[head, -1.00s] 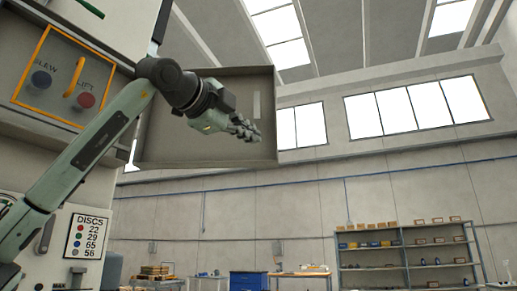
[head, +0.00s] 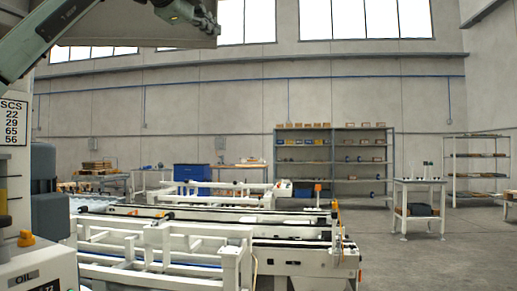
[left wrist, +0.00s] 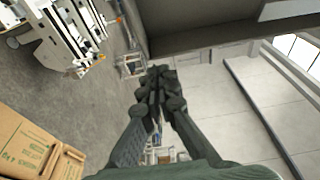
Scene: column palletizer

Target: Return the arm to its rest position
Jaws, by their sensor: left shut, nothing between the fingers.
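My left gripper (head: 207,22) shows at the top left of the head view, at the end of my raised green-grey arm. It is in front of the grey open-sided panel or box (head: 130,38), and I cannot tell the gap between them. In the left wrist view the dark fingers of my left gripper (left wrist: 160,75) are together and hold nothing. The grey panel (left wrist: 205,38) also shows there, beyond the fingertips. My right gripper is in neither current view.
White conveyor frames (head: 200,235) fill the lower middle. A shelf rack (head: 330,160) and a small table (head: 418,195) stand farther back. A machine marked OIL (head: 35,272) is at lower left. Cardboard boxes (left wrist: 30,140) show in the wrist view.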

